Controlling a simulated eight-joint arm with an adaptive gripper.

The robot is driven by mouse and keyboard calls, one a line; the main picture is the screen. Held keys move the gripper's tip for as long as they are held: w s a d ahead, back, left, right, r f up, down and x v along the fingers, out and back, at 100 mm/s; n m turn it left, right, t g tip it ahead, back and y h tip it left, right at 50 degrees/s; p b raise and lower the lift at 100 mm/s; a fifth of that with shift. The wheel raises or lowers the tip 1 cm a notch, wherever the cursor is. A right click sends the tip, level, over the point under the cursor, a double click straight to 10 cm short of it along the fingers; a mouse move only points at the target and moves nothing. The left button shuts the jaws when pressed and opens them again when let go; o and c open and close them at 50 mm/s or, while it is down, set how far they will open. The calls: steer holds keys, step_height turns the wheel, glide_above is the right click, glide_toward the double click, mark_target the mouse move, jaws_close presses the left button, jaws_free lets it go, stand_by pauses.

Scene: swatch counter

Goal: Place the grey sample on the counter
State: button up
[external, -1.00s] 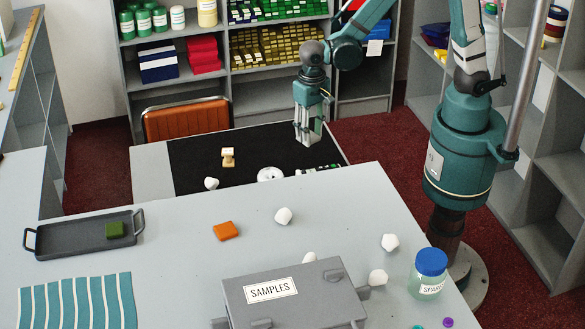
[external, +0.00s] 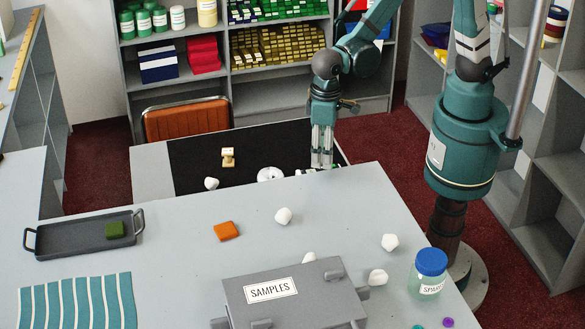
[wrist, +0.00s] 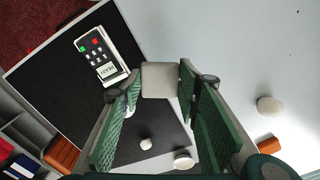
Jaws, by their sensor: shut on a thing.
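My gripper (external: 321,164) is over the far side of the counter (external: 180,240), in front of the black mat (external: 200,160). In the wrist view my gripper (wrist: 160,90) is shut on the grey sample (wrist: 160,77), a pale grey block between the fingertips. In the external view the sample cannot be made out at the fingertips. The counter's pale surface fills the right of the wrist view (wrist: 215,40). How high the sample is above the surface below it is hard to tell.
An orange sample (external: 227,231), white stones (external: 283,215), a grey SAMPLES box (external: 300,300) and a SPARE jar (external: 428,272) are on the counter. A tray (external: 60,240) holds a green block (external: 114,230). A remote (wrist: 102,55) lies on the black mat. Bare counter lies around the orange sample.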

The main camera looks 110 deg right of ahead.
steer(key=s+a+r+n+p, duration=0.1)
steer(key=a+r+n, duration=0.1)
steer(key=a, duration=0.6)
steer(key=s+a+r+n+p, duration=0.2)
steer(key=a+r+n, duration=0.1)
steer(key=a, duration=0.6)
steer(key=shift+s+r, duration=0.15)
steer(key=shift+r, duration=0.4)
steer(key=shift+a, duration=0.1)
glide_above(353, 208)
steer(key=shift+f, duration=2.95)
steer(key=shift+f, duration=2.05)
steer(key=shift+f, duration=0.15)
steer(key=shift+o, duration=1.2)
steer(key=o, duration=0.5)
steer(key=shift+c, duration=0.2)
